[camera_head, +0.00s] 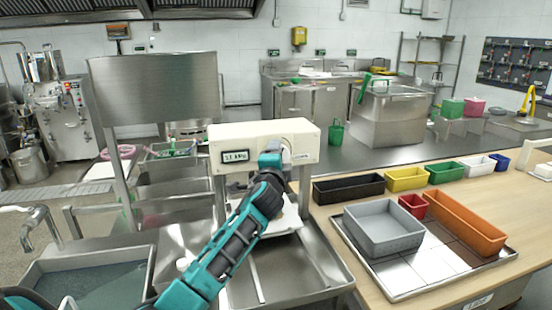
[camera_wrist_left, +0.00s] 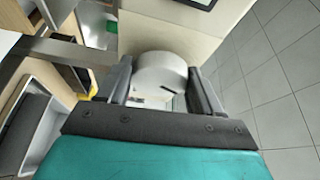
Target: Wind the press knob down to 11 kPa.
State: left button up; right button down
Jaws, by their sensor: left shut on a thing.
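The cream press housing (camera_head: 220,138) stands over the steel sink bench in the middle of the head view. Its front has a small display (camera_head: 234,156) at the left; the digits are too small to read with certainty. My left gripper (camera_head: 270,156) reaches up to the front of the housing, right of the display, and hides most of the knob there. In the left wrist view, the pale round press knob (camera_wrist_left: 160,74), with a short dark mark on its face, sits between the two fingers of the left gripper, which is shut on it. My right gripper is not in view.
A steel sink (camera_head: 85,278) and bench lie left of my arm. On the wooden table at right are a grey bin (camera_head: 384,222), an orange tray (camera_head: 464,222), a small red box (camera_head: 412,204) and a black bin (camera_head: 348,188). A steel panel (camera_head: 155,90) stands behind left.

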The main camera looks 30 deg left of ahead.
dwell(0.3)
pick_arm(q)
jog(key=o, duration=1)
jog(key=shift+o, duration=0.2)
jog(key=v, duration=1.3)
jog(key=shift+b, duration=0.3)
